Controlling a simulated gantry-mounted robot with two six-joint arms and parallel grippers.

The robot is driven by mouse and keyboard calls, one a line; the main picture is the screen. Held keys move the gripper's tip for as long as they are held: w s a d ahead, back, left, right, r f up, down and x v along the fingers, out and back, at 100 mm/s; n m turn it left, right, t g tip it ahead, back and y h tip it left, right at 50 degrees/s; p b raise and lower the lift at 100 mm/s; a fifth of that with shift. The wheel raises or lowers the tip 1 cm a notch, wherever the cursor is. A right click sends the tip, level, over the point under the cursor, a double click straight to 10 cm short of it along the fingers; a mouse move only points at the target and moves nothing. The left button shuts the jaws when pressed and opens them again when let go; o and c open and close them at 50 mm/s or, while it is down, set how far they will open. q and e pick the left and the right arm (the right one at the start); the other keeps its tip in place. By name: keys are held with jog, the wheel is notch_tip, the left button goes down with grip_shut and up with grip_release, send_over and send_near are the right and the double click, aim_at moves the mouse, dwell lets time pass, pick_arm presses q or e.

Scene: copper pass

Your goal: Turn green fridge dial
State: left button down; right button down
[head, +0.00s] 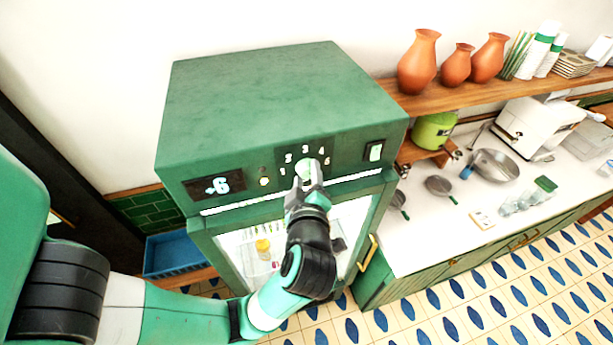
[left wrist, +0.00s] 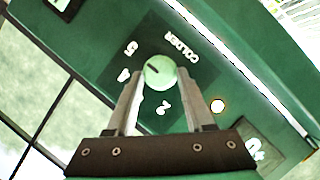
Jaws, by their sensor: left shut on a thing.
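The green fridge (head: 280,110) stands against the wall in the head view. Its pale green dial (head: 305,168) is on the front panel, ringed by printed numbers. In the left wrist view the dial (left wrist: 160,72) shows a dark pointer line and sits between the two fingertips. My left gripper (head: 303,188) reaches the dial from the front and is shut on it; it also shows in the left wrist view (left wrist: 160,88). A lit display (head: 214,186) on the panel's left seems to read -6. My right gripper is in neither view.
A white switch (head: 375,152) sits right of the dial. The fridge's glass door (head: 225,250) is below the panel, with items inside. A counter (head: 425,235) with pans stands to the right, under a shelf (head: 450,84) of orange vases. A blue crate (head: 170,258) is at left.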

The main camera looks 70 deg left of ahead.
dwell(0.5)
pick_arm(q)
jog(key=shift+c, duration=1.4)
grip_release()
jog(key=v, duration=1.1)
jog(key=shift+d, duration=0.25)
jog(key=shift+r, duration=0.1)
